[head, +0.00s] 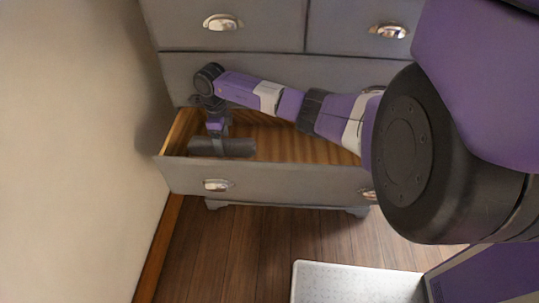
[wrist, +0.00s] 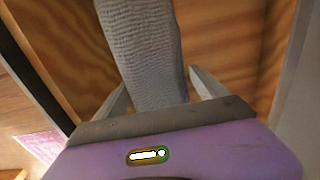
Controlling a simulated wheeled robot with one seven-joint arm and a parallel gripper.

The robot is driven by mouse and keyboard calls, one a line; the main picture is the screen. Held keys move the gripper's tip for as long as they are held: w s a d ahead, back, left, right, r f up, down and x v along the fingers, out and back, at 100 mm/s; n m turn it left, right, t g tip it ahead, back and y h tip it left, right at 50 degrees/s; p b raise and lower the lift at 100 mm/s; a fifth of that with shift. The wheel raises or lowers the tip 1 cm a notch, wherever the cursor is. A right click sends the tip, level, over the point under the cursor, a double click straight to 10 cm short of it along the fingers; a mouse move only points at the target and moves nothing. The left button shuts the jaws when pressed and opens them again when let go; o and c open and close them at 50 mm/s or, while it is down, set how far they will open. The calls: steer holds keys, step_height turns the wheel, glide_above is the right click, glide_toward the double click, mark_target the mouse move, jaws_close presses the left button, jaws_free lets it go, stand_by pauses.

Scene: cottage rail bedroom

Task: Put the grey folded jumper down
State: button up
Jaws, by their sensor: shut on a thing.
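The grey folded jumper (wrist: 146,50) is held between the two fingers of my gripper (wrist: 158,88) in the wrist view. In the head view the jumper (head: 236,147) shows as a dark grey roll inside the open bottom drawer, near its left end. My gripper (head: 215,135) points down into the drawer (head: 300,182) and is shut on the jumper. The drawer's wooden floor shows around the jumper. I cannot tell whether the jumper touches the floor.
The grey chest of drawers (head: 235,38) stands against the wall, its upper drawers shut. The drawer's right part is bare where I can see it; my arm hides some.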

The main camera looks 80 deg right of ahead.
step_height(320, 180, down, 10)
steer(key=shift+r+b, duration=0.1)
steer(key=shift+b, duration=0.8)
steer(key=shift+f, duration=0.25)
steer(key=o, duration=1.4)
steer(key=shift+o, duration=0.2)
step_height(320, 180, up, 12)
steer(key=shift+r+p, duration=0.2)
steer(key=shift+p, duration=0.85)
